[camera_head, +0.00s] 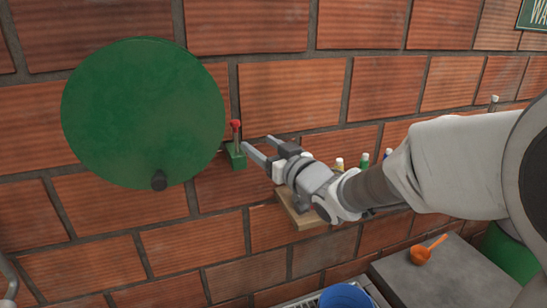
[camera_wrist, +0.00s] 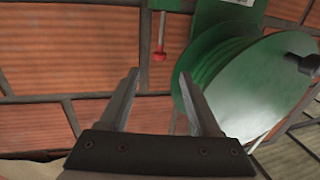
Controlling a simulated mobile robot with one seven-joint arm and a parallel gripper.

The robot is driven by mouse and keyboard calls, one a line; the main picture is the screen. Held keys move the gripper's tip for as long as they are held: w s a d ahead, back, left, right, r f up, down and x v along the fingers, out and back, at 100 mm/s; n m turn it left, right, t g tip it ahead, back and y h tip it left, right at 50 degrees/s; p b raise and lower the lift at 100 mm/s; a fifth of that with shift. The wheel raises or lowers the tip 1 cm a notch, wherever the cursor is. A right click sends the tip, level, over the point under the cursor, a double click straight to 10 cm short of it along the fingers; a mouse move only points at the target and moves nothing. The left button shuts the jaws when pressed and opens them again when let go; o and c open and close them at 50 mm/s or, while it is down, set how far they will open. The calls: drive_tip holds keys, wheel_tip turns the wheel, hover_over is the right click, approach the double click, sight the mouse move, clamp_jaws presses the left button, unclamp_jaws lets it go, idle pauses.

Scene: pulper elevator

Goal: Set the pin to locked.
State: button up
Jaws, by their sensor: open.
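The pin (camera_head: 235,125) has a red head and stands upright in a small green bracket (camera_head: 238,158) on the brick wall, just right of a large green disc (camera_head: 140,110). In the wrist view the pin's red head (camera_wrist: 160,54) shows just beyond the gap between my fingers, with the green bracket (camera_wrist: 170,4) at the top edge. My gripper (camera_head: 257,143) is open and empty, just right of the bracket and apart from the pin. In the wrist view its fingers (camera_wrist: 159,73) spread on either side below the red head.
A wooden shelf (camera_head: 298,217) is below my gripper, with several small capped bottles (camera_head: 364,161) farther right. An orange scoop (camera_head: 421,254) lies on a grey top (camera_head: 440,280). A blue bucket (camera_head: 345,297) stands below.

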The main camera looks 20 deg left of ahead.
drive_tip(key=shift+v, duration=2.15)
